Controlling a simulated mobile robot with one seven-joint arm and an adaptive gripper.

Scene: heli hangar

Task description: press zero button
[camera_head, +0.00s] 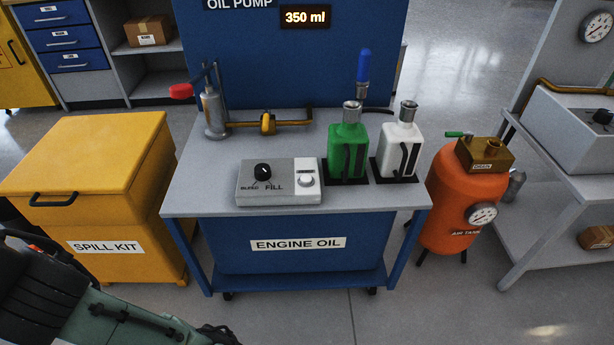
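A grey control box (279,183) sits at the front of the oil pump bench. It carries a black knob (262,171) with the words BLEED and FILL below it. A white round button (306,181) is at its right end, with a small label above that I cannot read. I see no button clearly marked zero. A display (305,17) on the blue back panel reads 350 ml. My arm lies at the lower left. Dark parts of my gripper (218,335) show at the bottom edge, well away from the box; its fingers are not clear.
A green bottle (346,152) and a white bottle (399,151) stand right of the box. A yellow spill kit (92,190) is left, an orange air tank (466,200) right. Floor in front is clear.

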